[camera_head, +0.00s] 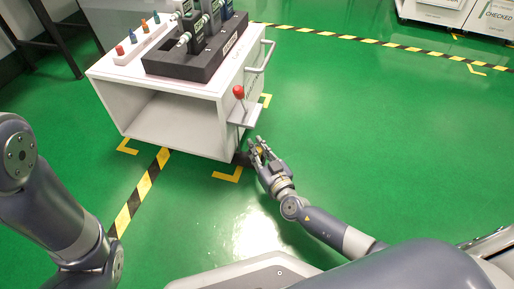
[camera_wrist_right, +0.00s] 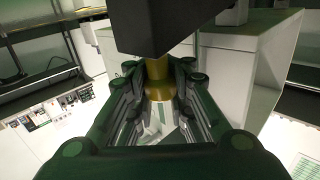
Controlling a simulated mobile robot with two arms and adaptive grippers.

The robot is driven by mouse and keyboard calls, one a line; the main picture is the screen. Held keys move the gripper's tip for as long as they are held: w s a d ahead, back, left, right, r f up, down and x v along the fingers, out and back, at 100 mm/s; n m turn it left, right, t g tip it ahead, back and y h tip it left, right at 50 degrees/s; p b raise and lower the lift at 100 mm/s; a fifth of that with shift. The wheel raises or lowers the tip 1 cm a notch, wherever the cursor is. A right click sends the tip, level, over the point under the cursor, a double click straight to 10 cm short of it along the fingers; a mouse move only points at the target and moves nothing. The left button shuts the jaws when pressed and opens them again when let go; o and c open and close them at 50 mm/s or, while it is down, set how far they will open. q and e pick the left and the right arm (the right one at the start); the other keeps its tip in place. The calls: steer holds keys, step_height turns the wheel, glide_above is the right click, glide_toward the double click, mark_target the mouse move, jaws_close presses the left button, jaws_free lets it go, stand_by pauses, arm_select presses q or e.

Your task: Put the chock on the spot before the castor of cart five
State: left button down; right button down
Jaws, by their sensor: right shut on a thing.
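My right gripper (camera_head: 256,147) is low over the floor, close to the near right corner of the white cart (camera_head: 180,110). Its fingers are shut on the yellow grip (camera_wrist_right: 157,70) of the chock, whose dark block (camera_wrist_right: 180,25) fills the top of the right wrist view. In the head view, a dark shape (camera_head: 240,158) shows between the fingertips and the cart's corner; I cannot tell whether it is the chock or a castor. The castor and the spot are not clearly seen. My left arm shows at the left, without its gripper.
The cart carries a black holder (camera_head: 205,55) with handheld testers and a white strip of coloured pegs (camera_head: 143,40). A red-knobbed lever (camera_head: 239,92) and a handle (camera_head: 262,55) stick out on its right. Yellow corner marks (camera_head: 228,176) lie on the green floor, which is clear to the right.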

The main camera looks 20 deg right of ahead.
steer(key=shift+d+f, duration=0.15)
steer(key=shift+f, duration=0.35)
steer(key=c, duration=1.4)
jaws_free()
steer(key=shift+s+f, duration=0.1)
steer(key=shift+a+r, duration=0.2)
steer(key=shift+r, duration=0.3)
steer(key=s+p, duration=0.1)
steer(key=s, duration=0.3)
steer(key=s+d+p, duration=0.1)
steer(key=s, duration=0.2)
steer(key=s+d+p, duration=0.1)
steer(key=s, duration=0.3)
steer(key=shift+s+r, duration=0.35)
